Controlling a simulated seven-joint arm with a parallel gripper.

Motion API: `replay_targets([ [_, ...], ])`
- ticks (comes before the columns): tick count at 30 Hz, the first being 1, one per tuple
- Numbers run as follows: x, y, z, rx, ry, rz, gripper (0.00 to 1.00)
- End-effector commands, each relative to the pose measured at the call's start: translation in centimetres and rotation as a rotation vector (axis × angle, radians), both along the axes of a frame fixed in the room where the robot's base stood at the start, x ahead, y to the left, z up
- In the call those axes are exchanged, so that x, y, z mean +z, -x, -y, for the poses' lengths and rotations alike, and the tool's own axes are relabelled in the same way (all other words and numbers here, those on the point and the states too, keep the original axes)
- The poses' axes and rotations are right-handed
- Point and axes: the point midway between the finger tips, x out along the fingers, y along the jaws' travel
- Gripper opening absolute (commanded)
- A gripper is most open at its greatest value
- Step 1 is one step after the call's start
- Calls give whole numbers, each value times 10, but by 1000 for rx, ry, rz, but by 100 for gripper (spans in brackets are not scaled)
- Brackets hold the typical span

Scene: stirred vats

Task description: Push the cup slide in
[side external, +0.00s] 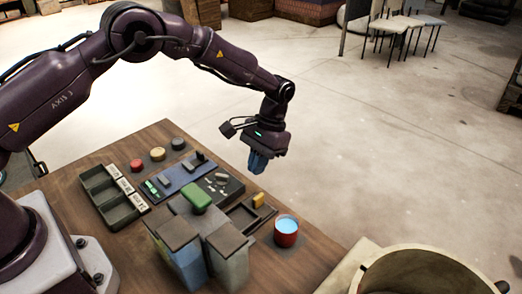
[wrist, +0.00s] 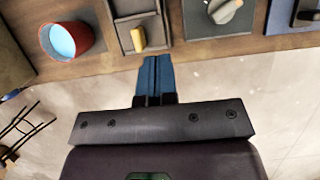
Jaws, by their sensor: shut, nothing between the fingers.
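A dark narrow tray with a slide in it, which looks like the cup slide (side external: 241,217), lies on the wooden table near its far edge. A yellow block (side external: 258,200) stands at one end of it, and shows in the wrist view (wrist: 138,39) at the end nearest my gripper. A red cup (side external: 286,232) with blue liquid stands beside the slide; in the wrist view it is left of it (wrist: 65,40). My gripper (side external: 258,163) is shut and empty, above and apart from the slide. In the wrist view its blue fingertips (wrist: 155,62) are just below the yellow block.
A large round tub (side external: 425,270) stands at the lower right.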

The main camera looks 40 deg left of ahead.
Motion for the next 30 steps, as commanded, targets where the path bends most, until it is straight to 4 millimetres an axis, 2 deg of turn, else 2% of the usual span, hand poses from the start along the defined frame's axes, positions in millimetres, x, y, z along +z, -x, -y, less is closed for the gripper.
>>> replay_targets([
  [1, 9, -4, 0, 1, 0, 3, 0],
  [6, 25, -10, 0, 1, 0, 1, 0],
  [9, 20, -13, -1, 3, -1, -9, 0],
  [12, 15, -27, -1, 4, 0, -1, 0],
  [16, 19, -43, -1, 4, 2, 6, 0],
  [20, 28, -49, -1, 1, 1, 8, 0],
  [26, 8, -38, -1, 0, -1, -6, 0],
  [30, -20, -27, -1, 0, -1, -7, 0],
])
